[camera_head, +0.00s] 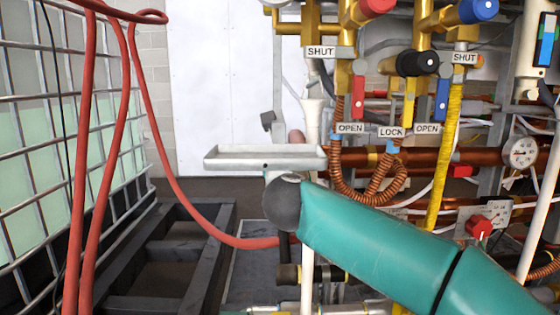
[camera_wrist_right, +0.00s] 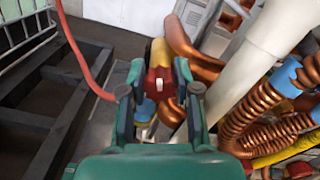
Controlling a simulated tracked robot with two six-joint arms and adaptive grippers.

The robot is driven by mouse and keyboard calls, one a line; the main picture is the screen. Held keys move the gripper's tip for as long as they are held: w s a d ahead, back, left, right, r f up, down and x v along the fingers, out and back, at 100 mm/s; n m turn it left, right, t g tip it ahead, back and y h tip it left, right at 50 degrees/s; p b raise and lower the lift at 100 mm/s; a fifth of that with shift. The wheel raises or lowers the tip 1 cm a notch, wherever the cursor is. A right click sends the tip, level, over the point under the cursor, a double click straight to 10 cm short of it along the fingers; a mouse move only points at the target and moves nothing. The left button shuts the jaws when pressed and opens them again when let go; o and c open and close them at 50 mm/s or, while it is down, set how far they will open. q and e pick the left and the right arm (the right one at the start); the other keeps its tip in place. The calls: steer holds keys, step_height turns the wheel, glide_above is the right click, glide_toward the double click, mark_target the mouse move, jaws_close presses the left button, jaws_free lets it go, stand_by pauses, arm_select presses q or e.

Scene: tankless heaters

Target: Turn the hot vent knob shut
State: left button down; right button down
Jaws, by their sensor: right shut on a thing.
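In the right wrist view, a red knob (camera_wrist_right: 153,76) with a white mark sits between the two fingers of my right gripper (camera_wrist_right: 159,82). The gripper is shut on this knob, one finger on each side. A yellow part lies just behind the knob, and a blue part shows below it. No label on it is readable, so I cannot tell by text that it is the hot vent knob. In the head view my teal right arm comes in from the right. Its gripper and the held knob are hidden there. My left gripper is not in view.
The head view shows a red knob (camera_head: 376,6), a blue knob (camera_head: 480,10), a black knob (camera_head: 417,63) and SHUT, OPEN and LOCK labels. Copper pipes and a gauge (camera_head: 520,152) fill the right. A grey tray (camera_head: 265,157) stands above my arm's end. Red hoses (camera_head: 133,80) hang left.

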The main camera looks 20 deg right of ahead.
steer(key=m, duration=0.3)
steer(key=shift+f, duration=0.4)
steer(key=shift+m, duration=0.4)
steer(key=c, duration=1.1)
jaws_free()
steer(key=shift+w, duration=0.1)
steer(key=shift+r, duration=0.15)
